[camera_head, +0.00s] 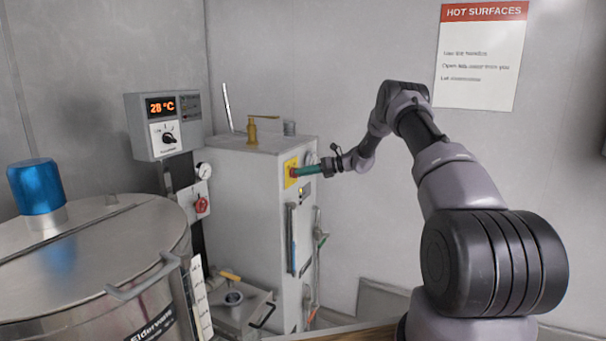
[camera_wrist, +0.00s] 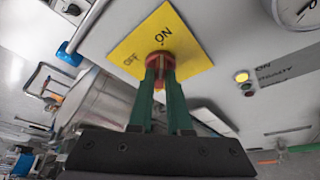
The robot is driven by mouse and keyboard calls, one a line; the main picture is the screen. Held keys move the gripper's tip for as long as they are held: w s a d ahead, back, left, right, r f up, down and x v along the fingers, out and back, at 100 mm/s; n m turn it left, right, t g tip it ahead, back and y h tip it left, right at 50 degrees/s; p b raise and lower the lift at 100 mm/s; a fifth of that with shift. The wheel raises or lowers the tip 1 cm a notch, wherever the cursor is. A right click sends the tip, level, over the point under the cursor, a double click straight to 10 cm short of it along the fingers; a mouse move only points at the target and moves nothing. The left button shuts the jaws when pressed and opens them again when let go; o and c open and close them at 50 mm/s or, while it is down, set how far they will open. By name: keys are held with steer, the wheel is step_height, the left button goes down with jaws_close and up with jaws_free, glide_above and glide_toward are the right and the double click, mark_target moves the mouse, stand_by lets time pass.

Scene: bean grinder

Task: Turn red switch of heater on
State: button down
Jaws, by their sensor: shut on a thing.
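The heater (camera_head: 240,190) is a tall light-grey cabinet in the middle of the head view. A yellow switch plate (camera_head: 290,168) is on its face, and it fills the upper middle of the wrist view (camera_wrist: 190,45). The red switch (camera_wrist: 159,58) sits in the plate, with "ON" and "OFF" marked around it. My gripper (camera_wrist: 160,70) has green fingers, shut on the red switch. In the head view my gripper (camera_head: 308,170) reaches the plate from the right. The fingers hide part of the switch, so its exact angle is hard to tell.
Indicator lamps (camera_wrist: 244,82) and a gauge (camera_wrist: 297,12) are beside the plate, with a yellow lamp at the top. A control box (camera_head: 163,125) showing 28 °C hangs left of the heater. Another red knob (camera_head: 201,204) is below it. A steel vat (camera_head: 95,270) stands at the left.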

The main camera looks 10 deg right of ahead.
steer(key=c, duration=0.9)
jaws_free()
steer(key=shift+o, duration=0.2)
steer(key=v, duration=1.1)
